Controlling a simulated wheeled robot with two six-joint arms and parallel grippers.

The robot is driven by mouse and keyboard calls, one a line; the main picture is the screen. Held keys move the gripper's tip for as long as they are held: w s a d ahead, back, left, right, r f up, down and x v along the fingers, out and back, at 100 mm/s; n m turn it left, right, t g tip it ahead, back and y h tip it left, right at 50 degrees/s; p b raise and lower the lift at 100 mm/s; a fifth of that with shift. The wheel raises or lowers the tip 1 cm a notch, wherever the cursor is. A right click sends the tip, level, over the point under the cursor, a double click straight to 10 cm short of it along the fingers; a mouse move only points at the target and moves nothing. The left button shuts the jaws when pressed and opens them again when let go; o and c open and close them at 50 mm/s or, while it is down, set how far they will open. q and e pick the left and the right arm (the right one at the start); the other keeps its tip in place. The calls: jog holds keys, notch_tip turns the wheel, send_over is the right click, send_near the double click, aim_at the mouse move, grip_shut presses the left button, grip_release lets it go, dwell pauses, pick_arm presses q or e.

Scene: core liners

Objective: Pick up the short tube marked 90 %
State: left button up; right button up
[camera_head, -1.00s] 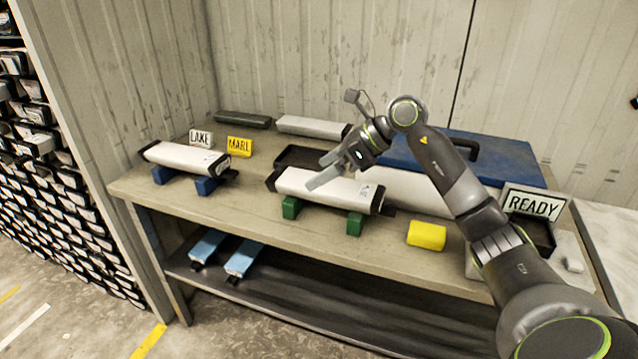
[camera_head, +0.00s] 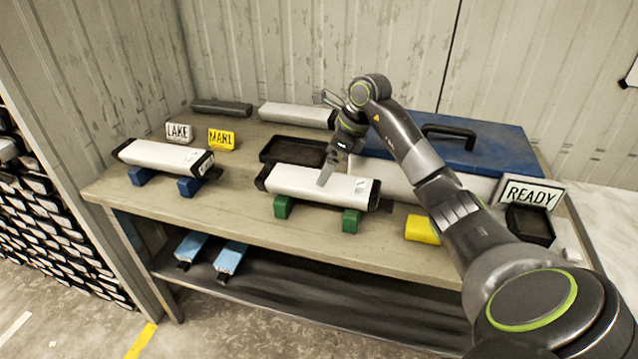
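A white tube with black end caps (camera_head: 300,182) lies on two green blocks (camera_head: 351,220) at the table's middle front. Another white tube with black caps (camera_head: 160,155) lies on two blue blocks (camera_head: 190,186) at the left. Both have small printing near their right ends, too small to read, so I cannot tell which is marked 90 %. My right gripper (camera_head: 328,170) points down over the middle tube, its near finger overlapping the tube in the picture. I cannot tell whether it touches. Its fingers look apart, the far one mostly hidden. My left gripper is out of view.
LAKE (camera_head: 180,132) and MARL (camera_head: 222,139) signs stand at the left. A dark tray (camera_head: 292,150), a white tube (camera_head: 297,115) and a dark bar (camera_head: 221,107) lie behind. A blue case (camera_head: 490,150), a READY sign (camera_head: 530,194) and a yellow block (camera_head: 421,229) are at right.

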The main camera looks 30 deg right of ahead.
aim_at(326, 189)
jog(key=shift+x, duration=1.05)
jog(key=shift+w+a+f+p, duration=0.2)
jog(key=shift+f+p, duration=0.1)
jog(key=shift+p, duration=0.2)
jog(key=p+x, duration=0.1)
jog(key=x, duration=0.2)
jog(key=shift+w+a+f, duration=0.1)
jog(key=shift+f, duration=0.2)
jog(key=shift+w+f, duration=0.1)
jog(key=shift+f, duration=0.2)
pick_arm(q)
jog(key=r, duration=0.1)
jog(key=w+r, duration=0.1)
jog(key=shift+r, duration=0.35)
pick_arm(e)
jog(key=shift+c, duration=0.3)
jog(key=c, duration=1.4)
jog(key=shift+w+r, duration=0.1)
jog(key=shift+c, duration=0.9)
jog(key=shift+r, duration=0.15)
